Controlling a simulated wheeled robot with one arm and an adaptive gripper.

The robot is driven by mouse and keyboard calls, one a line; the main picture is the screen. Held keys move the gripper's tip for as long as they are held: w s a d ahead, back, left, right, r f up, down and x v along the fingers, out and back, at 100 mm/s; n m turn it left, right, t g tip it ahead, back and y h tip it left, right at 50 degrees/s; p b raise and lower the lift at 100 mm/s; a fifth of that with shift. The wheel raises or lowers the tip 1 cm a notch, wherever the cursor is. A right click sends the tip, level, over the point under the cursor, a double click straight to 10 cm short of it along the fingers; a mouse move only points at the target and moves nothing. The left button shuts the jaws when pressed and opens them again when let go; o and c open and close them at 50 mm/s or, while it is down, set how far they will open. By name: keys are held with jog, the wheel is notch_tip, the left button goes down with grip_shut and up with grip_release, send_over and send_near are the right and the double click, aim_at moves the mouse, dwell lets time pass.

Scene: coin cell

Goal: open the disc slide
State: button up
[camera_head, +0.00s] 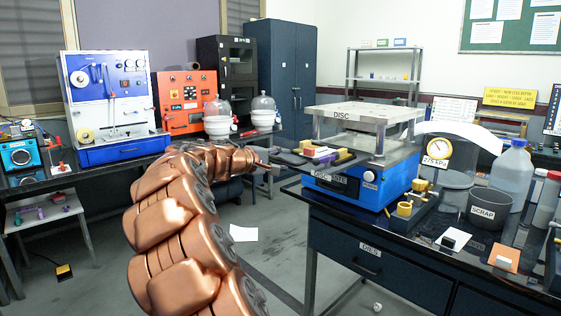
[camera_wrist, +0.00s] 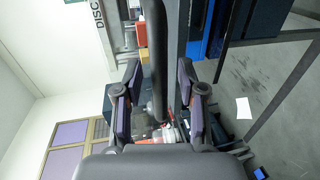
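The disc press (camera_head: 357,182) stands on the dark bench at the right, with a blue base and a pale upper plate labelled DISC (camera_head: 342,115). The slide cannot be made out clearly in the head view. In the wrist view a dark bar (camera_wrist: 157,45), perhaps the slide's handle, runs lengthwise between the fingers of my gripper (camera_wrist: 160,80). The fingers are apart, with a visible gap on each side of the bar. In the head view my copper arm reaches toward the press's front left; the fingertips are hard to make out there.
A scrap bin (camera_head: 481,209), a gauge (camera_head: 437,150), a plastic bottle (camera_head: 510,170) and small yellow fixtures (camera_head: 404,209) crowd the bench right of the press. Another bench at the left holds a blue-white machine (camera_head: 108,95) and an orange one (camera_head: 184,98). Open floor lies between.

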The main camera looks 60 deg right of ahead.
jog(key=v, duration=1.2)
dwell(0.3)
dwell(0.3)
jog(key=s+a+f+n+t+y+p, duration=0.1)
jog(key=s+a+f+y+p, duration=0.3)
jog(key=a, duration=1.2)
jog(key=s+a+f+n+t+y+p, duration=0.1)
jog(key=s+a+f+y+p, duration=0.3)
jog(key=a, duration=1.2)
jog(key=s+a+f+n+t+y+p, duration=0.1)
jog(key=s+a+f+y, duration=0.5)
jog(key=a, duration=1.1)
jog(key=s+f+n+p, duration=0.1)
jog(key=s+f+p, duration=0.1)
jog(key=s, duration=0.1)
jog(key=shift+t+y+p, duration=0.3)
jog(key=shift+p, duration=0.1)
jog(key=shift+s+d, duration=0.15)
